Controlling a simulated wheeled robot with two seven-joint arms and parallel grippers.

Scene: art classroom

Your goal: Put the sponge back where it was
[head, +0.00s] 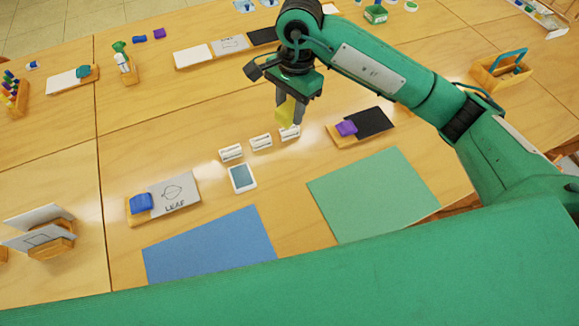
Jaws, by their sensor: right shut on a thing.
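My right gripper (290,101) is at the upper middle of the head view, pointing down over the table. It is shut on a yellow block (285,109), which looks like the sponge. The yellow block is held above the table, just behind a row of small white holders (261,142). The rightmost white holder (289,133) shows just below the gripper. The gripper's fingers partly hide the yellow block. My left gripper is not in view.
A blue block (140,203) sits beside a LEAF card (175,194) on a wooden tray. A purple block (346,128) sits by a black board (374,121). Blue (210,245) and green (373,193) mats lie in front. The table behind the white holders' left end is clear.

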